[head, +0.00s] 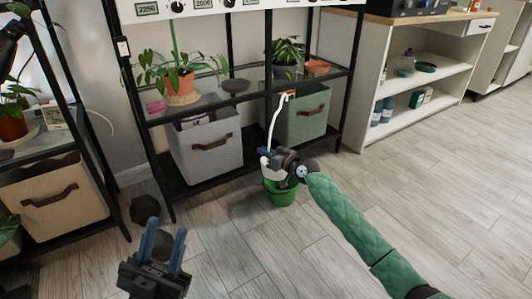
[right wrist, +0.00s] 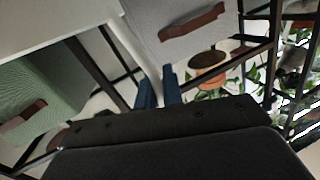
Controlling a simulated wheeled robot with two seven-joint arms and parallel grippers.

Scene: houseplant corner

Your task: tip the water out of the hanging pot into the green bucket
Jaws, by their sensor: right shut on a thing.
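The green bucket (head: 280,194) stands on the floor in front of the shelf. My right gripper (head: 270,155) is just above it in the head view, shut on a white curved piece (head: 274,122), which seems to be the hanging pot's hanger. This piece rises to a small orange-brown end. The pot's body cannot be made out clearly, nor can any water. In the right wrist view the blue fingers (right wrist: 158,92) are close together and their grip is mostly hidden. My left gripper (head: 163,246) is open and empty at the lower left.
A black shelf holds potted plants (head: 178,76). A grey bin (head: 206,150) and a green bin (head: 302,118) sit in its lower part, behind the bucket. A beige bin (head: 50,200) is at the left. The wooden floor at right is clear.

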